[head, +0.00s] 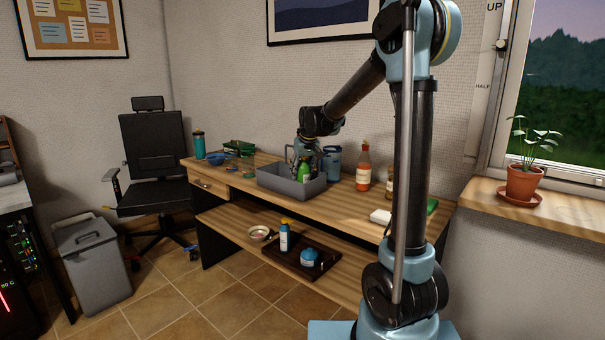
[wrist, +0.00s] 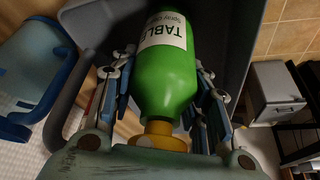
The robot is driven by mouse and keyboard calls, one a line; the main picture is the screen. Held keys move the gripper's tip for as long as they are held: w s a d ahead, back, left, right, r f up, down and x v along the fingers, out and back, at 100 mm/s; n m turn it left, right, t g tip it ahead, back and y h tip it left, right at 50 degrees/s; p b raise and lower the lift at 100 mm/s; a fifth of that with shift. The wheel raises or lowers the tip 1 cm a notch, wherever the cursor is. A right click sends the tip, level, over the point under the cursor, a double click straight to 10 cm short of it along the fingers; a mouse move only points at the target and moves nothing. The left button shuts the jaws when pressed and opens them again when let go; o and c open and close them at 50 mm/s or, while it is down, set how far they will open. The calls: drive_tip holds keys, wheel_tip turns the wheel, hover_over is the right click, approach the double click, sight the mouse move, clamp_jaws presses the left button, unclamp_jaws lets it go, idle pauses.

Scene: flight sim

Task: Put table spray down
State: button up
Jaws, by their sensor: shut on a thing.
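The table spray is a green bottle with a white label and a yellow-orange neck. It fills the middle of the wrist view (wrist: 166,85), and the label reads "TABL" and "spray". My gripper (wrist: 168,90) has a finger on each side of the bottle and is shut on it. In the head view the green bottle (head: 304,170) shows under my gripper, inside or just above a grey bin (head: 291,192) on the desk. The bin's grey walls also surround the bottle in the wrist view. I cannot tell whether the bottle touches the bin's floor.
A blue-grey jug (head: 332,163) stands behind the bin. A teal tumbler (head: 199,146) and a blue bowl (head: 216,158) are at the left.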

drive_tip(key=o, duration=1.3)
drive_tip(key=shift+c, duration=0.2)
drive_tip(key=v, duration=1.2)
